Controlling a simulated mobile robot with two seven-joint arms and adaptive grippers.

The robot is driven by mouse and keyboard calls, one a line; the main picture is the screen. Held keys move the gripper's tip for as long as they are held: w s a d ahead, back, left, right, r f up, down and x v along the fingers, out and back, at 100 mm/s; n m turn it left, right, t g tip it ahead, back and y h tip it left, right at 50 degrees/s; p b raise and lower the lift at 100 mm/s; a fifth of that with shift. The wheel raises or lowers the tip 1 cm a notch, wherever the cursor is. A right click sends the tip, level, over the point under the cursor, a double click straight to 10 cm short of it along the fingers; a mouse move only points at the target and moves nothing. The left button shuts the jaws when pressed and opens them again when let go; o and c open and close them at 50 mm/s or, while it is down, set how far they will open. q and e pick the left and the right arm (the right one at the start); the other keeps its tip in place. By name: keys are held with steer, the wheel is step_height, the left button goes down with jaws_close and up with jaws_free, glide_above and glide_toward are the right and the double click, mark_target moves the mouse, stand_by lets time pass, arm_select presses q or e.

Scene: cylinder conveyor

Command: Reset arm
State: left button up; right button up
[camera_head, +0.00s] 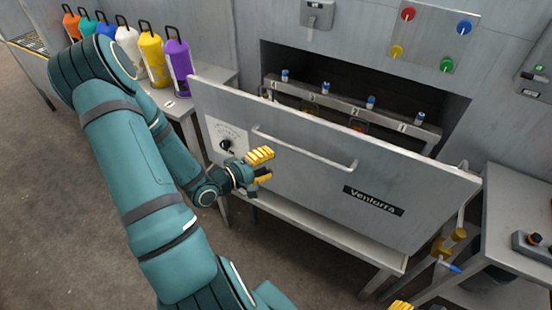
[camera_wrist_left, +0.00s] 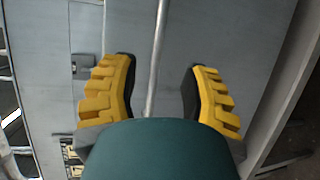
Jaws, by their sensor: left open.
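My left arm (camera_head: 150,180) comes in from the left, over the floor in front of the machine. My left gripper (camera_head: 264,166) with yellow finger pads is open and empty, in front of the grey door marked "Ventorra" (camera_head: 310,165). It is near the left end of the door's bar handle (camera_head: 310,150). In the left wrist view, the handle (camera_wrist_left: 157,50) runs between the two spread fingers (camera_wrist_left: 160,72), beyond them; the fingers do not grip it. A yellow tip of my right gripper (camera_head: 402,306) shows at the bottom edge; the rest is out of view.
Several coloured cylinders with handles, such as a purple one (camera_head: 178,66), stand on a ledge at upper left. A button panel (camera_head: 432,35) is above; a grey table (camera_head: 520,215) stands right.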

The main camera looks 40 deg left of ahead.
stand_by(0.7)
arm_select(q)
steer(key=w+d+f+m+g, duration=0.3)
steer(key=d+f, duration=0.2)
steer(key=d, duration=0.2)
steer(key=w+d+f+m+g, duration=0.2)
steer(key=d+f+m+g, duration=0.15)
steer(key=d, duration=0.35)
steer(key=s+d+f+m+g, duration=0.3)
steer(key=s+d+f+m, duration=0.1)
steer(key=d, duration=0.4)
steer(key=s+d+f+m+g+h, duration=0.1)
steer(key=s+d+f+m+g, duration=0.2)
steer(key=d, duration=0.4)
steer(key=shift+s+d+f+m+g, duration=0.35)
steer(key=shift+s+m+g, duration=0.4)
steer(key=shift+m, duration=0.1)
